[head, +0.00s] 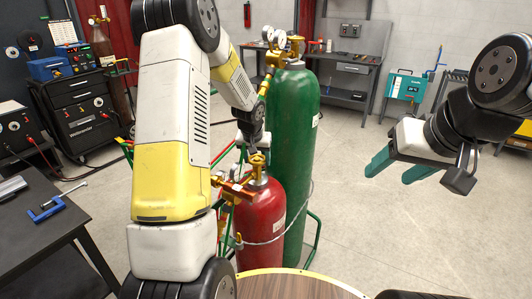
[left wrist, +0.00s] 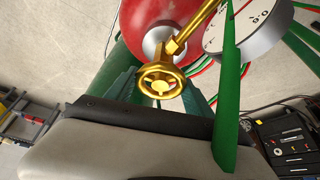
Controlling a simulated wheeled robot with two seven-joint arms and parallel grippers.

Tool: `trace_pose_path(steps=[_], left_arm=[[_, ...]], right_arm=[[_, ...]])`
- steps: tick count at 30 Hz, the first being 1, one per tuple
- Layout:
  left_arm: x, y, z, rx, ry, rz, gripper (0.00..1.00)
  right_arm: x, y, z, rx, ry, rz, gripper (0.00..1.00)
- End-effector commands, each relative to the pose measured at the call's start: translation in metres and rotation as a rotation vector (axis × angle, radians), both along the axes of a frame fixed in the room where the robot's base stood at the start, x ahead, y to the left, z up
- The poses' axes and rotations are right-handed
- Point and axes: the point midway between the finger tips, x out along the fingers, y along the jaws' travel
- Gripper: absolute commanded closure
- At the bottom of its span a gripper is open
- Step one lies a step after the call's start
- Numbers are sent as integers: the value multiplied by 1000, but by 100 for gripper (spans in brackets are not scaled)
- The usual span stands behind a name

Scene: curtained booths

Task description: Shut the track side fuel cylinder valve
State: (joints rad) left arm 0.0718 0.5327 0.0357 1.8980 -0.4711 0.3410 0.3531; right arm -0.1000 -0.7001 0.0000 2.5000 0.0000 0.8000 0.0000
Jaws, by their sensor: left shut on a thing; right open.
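A red cylinder (head: 262,215) stands upright beside a taller green cylinder (head: 292,130). Its brass valve handwheel (head: 257,160) is on top, with a brass regulator (head: 232,188) at its left. My left gripper (head: 254,150) reaches down to this handwheel; its fingers are mostly hidden in the head view. In the left wrist view, the brass handwheel (left wrist: 160,87) sits between the teal fingers of my left gripper (left wrist: 160,98), which is shut on it. The red cylinder (left wrist: 145,25) lies behind it. My right gripper (head: 400,170) is open and empty in the air at the right.
Another brass valve and gauges (head: 280,42) top the green cylinder. A dark table (head: 40,235) with a blue clamp (head: 50,208) is at left. A workbench (head: 350,70) is at the back.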

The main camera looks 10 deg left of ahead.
Motion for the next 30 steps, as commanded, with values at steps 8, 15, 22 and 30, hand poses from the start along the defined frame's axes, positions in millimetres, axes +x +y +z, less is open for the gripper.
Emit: trace_pose_path(steps=[8, 15, 22, 30], left_arm=[[0, 2, 0, -3, 1, -256, 79], [0, 2, 0, -4, -1, -484, 79], [1, 1, 0, -2, -2, -705, 79], [1, 1, 0, 0, -2, -932, 79]], right_arm=[[0, 0, 0, 0, 0, 0, 43], [0, 0, 0, 0, 0, 0, 43], [0, 0, 0, 0, 0, 0, 43], [0, 0, 0, 0, 0, 0, 43]])
